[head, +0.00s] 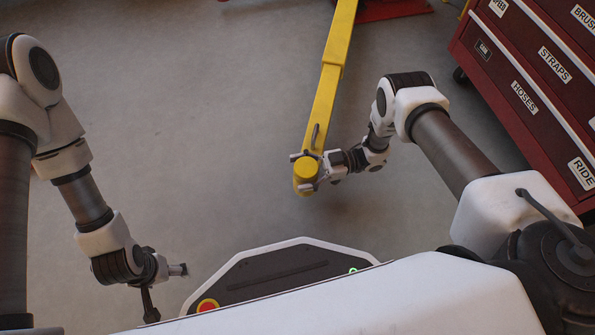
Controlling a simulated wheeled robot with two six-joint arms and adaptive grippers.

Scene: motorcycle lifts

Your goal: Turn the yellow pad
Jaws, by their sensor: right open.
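The yellow pad (307,168) is a round disc at the near end of a long yellow lift arm (328,85). My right gripper (306,171) is at the pad, coming from the right, with one finger at its far side and one at its near right side. The jaws are open around the pad; whether they touch it I cannot tell. My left gripper (166,285) hangs at lower left, well away from the pad, with its fingers spread and nothing between them.
A red tool cabinet (530,75) with labelled drawers stands at the right. A red base plate (395,8) lies at the top edge. The grey floor (190,100) left of the lift arm is clear.

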